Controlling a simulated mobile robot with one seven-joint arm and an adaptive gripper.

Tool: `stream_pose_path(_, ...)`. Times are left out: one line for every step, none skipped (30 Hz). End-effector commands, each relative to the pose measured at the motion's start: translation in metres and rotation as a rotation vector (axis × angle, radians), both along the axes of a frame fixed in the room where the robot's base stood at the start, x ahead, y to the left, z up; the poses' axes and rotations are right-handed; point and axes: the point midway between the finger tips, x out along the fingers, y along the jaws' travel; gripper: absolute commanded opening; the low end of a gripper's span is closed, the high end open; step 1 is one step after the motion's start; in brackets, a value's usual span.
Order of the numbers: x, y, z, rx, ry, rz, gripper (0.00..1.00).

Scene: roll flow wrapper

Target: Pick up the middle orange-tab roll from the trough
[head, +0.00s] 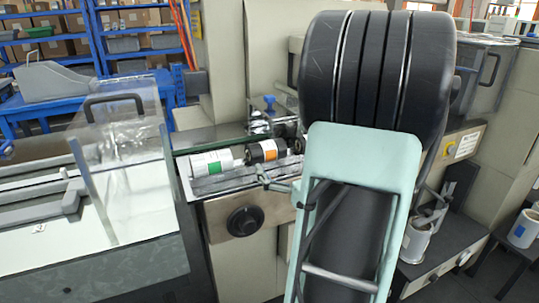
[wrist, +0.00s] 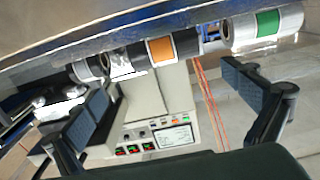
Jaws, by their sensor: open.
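The middle roll is black with an orange tab (head: 269,149) and lies in the metal trough (head: 222,182) in the head view. A white roll with a green tab (head: 213,163) lies to its left. In the wrist view, the orange-tab roll (wrist: 161,50) lies beyond the gap between my fingers, with the green-tab roll (wrist: 265,27) to its right. A pale roll (wrist: 122,63) is on its left. My gripper (wrist: 165,92) is open and empty, with its two dark fingers spread apart and clear of the rolls. In the head view, my arm partly hides the trough's right end.
A control knob (head: 244,221) sits on the panel below the trough. A clear cover with a black handle (head: 113,98) stands to the left. Blue shelves stand behind.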

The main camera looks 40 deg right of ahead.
Motion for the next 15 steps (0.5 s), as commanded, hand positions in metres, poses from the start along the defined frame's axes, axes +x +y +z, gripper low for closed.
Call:
stream_pose_path(0.005,0.0,-0.001,0.0,-0.003,0.005,1.0)
stream_pose_path(0.01,0.0,0.0,0.0,-0.004,0.006,1.0)
stream_pose_path(0.016,-0.001,-0.001,0.0,-0.004,0.008,1.0)
stream_pose_path(0.021,-0.002,0.0,-0.001,-0.004,0.007,1.0)
stream_pose_path(0.026,-0.004,0.0,-0.001,-0.005,0.007,1.0)
stream_pose_path(0.032,-0.005,0.0,-0.001,-0.004,0.007,1.0)
stream_pose_path(0.037,-0.006,0.0,-0.001,-0.004,0.006,1.0)
stream_pose_path(0.041,-0.007,0.0,-0.001,-0.004,0.005,1.0)
stream_pose_path(0.045,-0.009,0.0,0.0,-0.003,0.005,1.0)
stream_pose_path(0.048,-0.009,0.0,0.001,-0.002,0.005,1.0)
stream_pose_path(0.05,-0.01,0.0,0.001,-0.002,0.004,1.0)
stream_pose_path(0.052,-0.011,0.0,0.0,-0.003,0.003,1.0)
stream_pose_path(0.054,-0.011,0.001,0.001,-0.003,0.003,1.0)
stream_pose_path(0.056,-0.011,0.001,0.0,-0.003,0.003,1.0)
stream_pose_path(0.06,-0.01,0.001,0.0,-0.004,0.004,1.0)
